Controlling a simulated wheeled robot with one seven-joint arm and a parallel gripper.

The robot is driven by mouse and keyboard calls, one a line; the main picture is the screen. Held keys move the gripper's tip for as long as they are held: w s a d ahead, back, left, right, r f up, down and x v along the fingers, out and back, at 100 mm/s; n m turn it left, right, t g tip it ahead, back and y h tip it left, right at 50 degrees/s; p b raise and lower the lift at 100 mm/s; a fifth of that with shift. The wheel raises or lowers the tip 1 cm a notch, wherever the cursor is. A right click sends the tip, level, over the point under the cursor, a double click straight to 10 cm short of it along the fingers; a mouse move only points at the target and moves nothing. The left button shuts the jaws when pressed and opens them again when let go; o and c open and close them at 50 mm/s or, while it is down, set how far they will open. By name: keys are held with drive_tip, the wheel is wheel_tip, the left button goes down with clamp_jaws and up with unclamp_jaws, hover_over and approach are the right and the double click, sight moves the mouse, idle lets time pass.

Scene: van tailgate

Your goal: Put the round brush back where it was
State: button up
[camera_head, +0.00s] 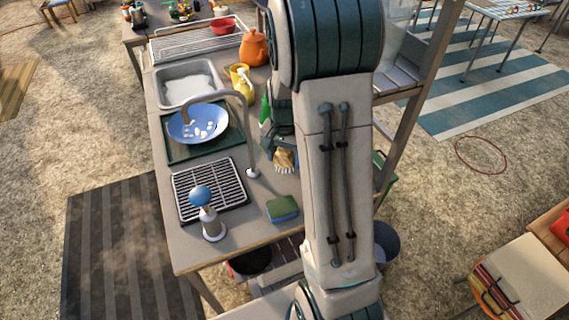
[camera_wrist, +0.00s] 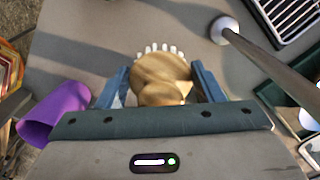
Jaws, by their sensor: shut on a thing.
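The round brush (camera_head: 285,161) has a tan wooden body and white bristles. In the head view it is at the counter's right side, just right of the tap's base. In the wrist view the brush (camera_wrist: 160,70) sits between the two blue fingers of my gripper (camera_wrist: 161,88), bristles pointing away toward the top of the picture. My gripper (camera_head: 279,146) is shut on it. My arm hides part of the gripper in the head view. I cannot tell whether the brush touches the counter.
The tap (camera_head: 253,172) stands close left of the brush. A purple object (camera_wrist: 58,112) lies left of my gripper in the wrist view.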

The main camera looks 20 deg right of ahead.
sight(284, 166)
drive_tip(key=shift+w+d+f+p, duration=0.15)
drive_tip(key=shift+f+p, duration=0.15)
drive_tip(key=shift+f, duration=1.8)
drive_tip(key=shift+f, duration=0.1)
drive_tip(key=shift+f, duration=0.15)
drive_tip(key=o, duration=0.9)
drive_tip(key=shift+o, duration=0.2)
drive_tip(key=shift+r, duration=0.2)
